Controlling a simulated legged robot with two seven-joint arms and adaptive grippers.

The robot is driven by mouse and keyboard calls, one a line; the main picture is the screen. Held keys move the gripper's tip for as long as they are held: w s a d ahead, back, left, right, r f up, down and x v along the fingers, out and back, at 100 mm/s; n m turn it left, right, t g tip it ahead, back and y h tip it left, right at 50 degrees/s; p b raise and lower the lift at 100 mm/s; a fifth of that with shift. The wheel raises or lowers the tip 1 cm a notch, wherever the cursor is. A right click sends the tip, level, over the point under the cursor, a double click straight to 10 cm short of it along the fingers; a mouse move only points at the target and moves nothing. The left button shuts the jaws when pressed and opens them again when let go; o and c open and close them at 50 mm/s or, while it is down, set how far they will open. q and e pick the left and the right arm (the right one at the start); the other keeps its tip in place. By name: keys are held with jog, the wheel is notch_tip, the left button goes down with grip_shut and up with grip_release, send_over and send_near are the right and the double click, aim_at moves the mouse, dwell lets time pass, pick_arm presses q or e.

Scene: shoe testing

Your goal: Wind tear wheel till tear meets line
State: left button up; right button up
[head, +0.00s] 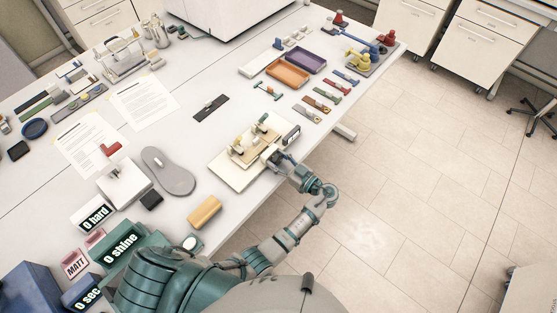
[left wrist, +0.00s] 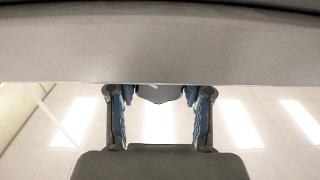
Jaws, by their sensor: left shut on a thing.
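The tear tester (head: 233,172) is a cream base plate with small pale upright parts and a dark readout at its right end. It stands near the table's front edge in the head view. My left gripper (head: 272,157) is at its front right side, shut on a part that I take to be the tear wheel. In the left wrist view, the two fingers of my left gripper (left wrist: 159,112) stand either side of a rounded grey part (left wrist: 159,93). The wheel's outline, the tear and the line cannot be made out. My right gripper is not in view.
A yellow block (head: 204,211) and a grey shoe sole (head: 168,172) lie left of the tester. An orange tray (head: 287,74), a purple tray (head: 306,60) and several coloured strips lie behind it. A dark strip (head: 211,108) lies on clear tabletop.

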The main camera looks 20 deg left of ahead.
pick_arm(q)
jog(key=shift+s+d+f+m, duration=0.1)
jog(key=shift+f+m, duration=0.15)
jog(key=shift+m, duration=0.95)
jog(key=shift+m+b, duration=0.3)
jog(key=shift+d+m, duration=0.1)
jog(key=shift+m, duration=0.9)
jog(key=shift+s+m, duration=0.1)
jog(key=shift+m, duration=1)
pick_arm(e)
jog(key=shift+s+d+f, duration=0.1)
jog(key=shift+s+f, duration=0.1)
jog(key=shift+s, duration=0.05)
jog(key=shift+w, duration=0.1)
pick_arm(q)
jog(key=o, duration=1.2)
jog(key=shift+d, duration=0.1)
jog(key=shift+c, duration=0.2)
jog(key=shift+d+r, duration=0.1)
